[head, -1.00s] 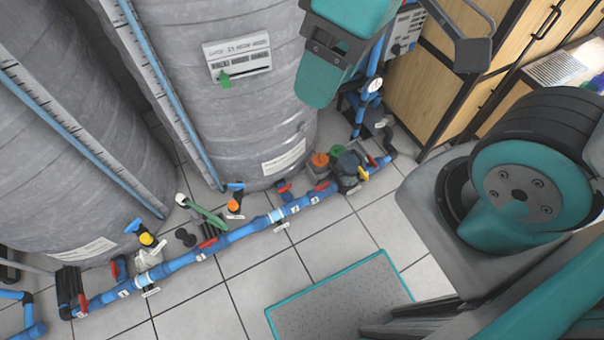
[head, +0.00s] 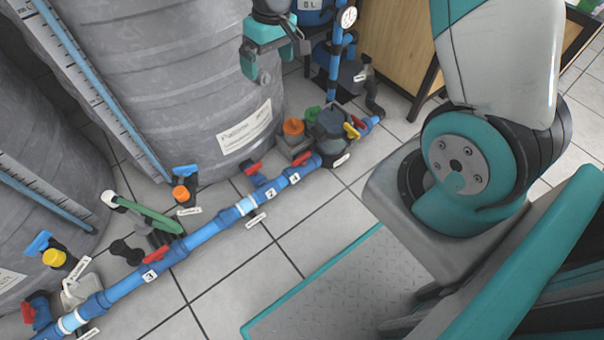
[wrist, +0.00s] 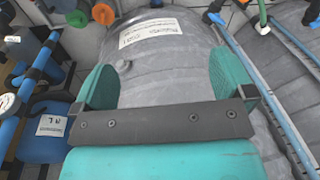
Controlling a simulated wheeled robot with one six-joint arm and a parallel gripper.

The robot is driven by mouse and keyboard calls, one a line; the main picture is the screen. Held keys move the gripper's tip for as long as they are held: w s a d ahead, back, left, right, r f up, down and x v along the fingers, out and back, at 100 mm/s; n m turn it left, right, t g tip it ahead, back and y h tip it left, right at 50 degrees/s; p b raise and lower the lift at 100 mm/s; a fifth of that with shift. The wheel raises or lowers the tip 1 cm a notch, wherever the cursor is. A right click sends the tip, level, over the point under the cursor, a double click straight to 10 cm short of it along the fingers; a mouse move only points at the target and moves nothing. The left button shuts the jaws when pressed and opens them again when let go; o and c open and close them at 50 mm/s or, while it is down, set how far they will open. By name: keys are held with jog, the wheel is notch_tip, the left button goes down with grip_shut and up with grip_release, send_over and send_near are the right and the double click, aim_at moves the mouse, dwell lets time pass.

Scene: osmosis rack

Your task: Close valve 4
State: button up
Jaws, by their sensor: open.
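A blue pipe (head: 208,236) runs along the floor with several red-handled valves and small number labels. Red handles show at the far left (head: 28,313), left of middle (head: 155,255), in the middle (head: 254,167) and right of middle (head: 302,158). My gripper (head: 276,58) is open and empty, in front of the grey tank and above the pipe's right part. In the wrist view its teal fingers (wrist: 165,82) stand apart, with the tank behind. It touches no valve.
Large grey tanks (head: 165,75) stand behind the pipe. Blue-handled (head: 185,172) and green-handled (head: 150,215) valves, an orange cap (head: 293,128) and a dark pump (head: 335,125) crowd it.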

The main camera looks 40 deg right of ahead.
jog(key=m+h+b, duration=0.1)
jog(key=m+b, duration=0.1)
jog(key=b, duration=1.1)
send_near(302, 156)
jog(key=shift+g, duration=0.3)
jog(key=f+b, duration=0.6)
jog(key=f, duration=0.1)
jog(key=f+b, duration=0.3)
jog(key=b, duration=0.1)
jog(key=shift+w+a+f, duration=0.2)
jog(key=shift+w+a, duration=0.05)
jog(key=shift+a, duration=0.05)
jog(key=c, duration=0.6)
